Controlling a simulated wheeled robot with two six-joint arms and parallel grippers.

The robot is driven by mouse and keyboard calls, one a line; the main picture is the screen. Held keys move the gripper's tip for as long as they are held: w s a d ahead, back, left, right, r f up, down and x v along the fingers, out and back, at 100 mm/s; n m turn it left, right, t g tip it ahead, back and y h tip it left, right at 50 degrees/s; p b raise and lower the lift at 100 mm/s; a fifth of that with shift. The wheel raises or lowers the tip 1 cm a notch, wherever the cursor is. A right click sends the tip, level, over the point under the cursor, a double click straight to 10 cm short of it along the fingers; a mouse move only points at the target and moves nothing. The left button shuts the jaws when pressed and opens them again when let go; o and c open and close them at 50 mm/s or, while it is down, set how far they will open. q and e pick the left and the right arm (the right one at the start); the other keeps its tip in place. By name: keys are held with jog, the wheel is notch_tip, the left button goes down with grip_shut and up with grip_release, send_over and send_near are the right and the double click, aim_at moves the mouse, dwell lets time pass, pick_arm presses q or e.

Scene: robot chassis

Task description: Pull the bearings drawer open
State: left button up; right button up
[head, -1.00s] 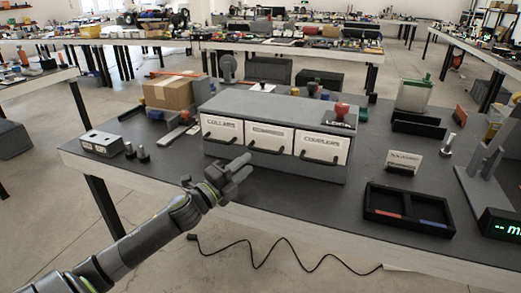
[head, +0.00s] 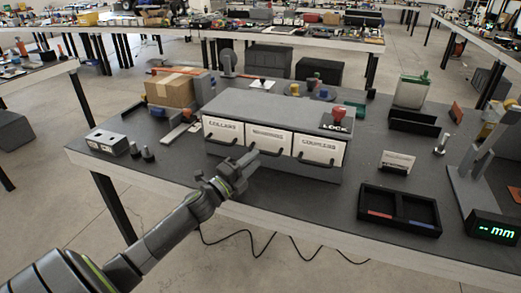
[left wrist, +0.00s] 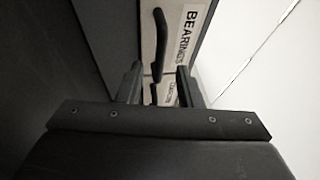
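A grey drawer unit (head: 277,106) stands on the dark table with three white-fronted drawers side by side, all flush. The left is labelled COLLARS. The middle label is blurred in the head view; the left wrist view reads BEARINGS on the bearings drawer (left wrist: 187,42). Its dark bar handle (left wrist: 160,45) lies ahead, between the lines of the fingers. My left gripper (head: 247,160) is open and empty, just in front of the middle drawer (head: 269,139). In the left wrist view its fingers (left wrist: 159,75) are apart; contact with the handle cannot be told. My right gripper is not in view.
A red knob (head: 339,113) beside a LOCK label sits on the unit's top right. A cardboard box (head: 170,90) stands behind left, a switch box (head: 106,142) at left.

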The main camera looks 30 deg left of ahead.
pick_arm(q)
jog(key=shift+w+d+r+p, duration=0.15)
jog(key=shift+w+r+p, duration=0.15)
jog(key=shift+p, duration=0.25)
jog(key=shift+p+x, duration=0.5)
jog(key=shift+x, duration=0.35)
jog(key=shift+w+d+f, duration=0.1)
jog(key=shift+w+f, duration=0.05)
jog(key=shift+w, duration=0.4)
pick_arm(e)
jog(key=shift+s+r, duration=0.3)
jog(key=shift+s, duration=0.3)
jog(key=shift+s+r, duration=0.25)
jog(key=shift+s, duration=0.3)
pick_arm(q)
grip_shut()
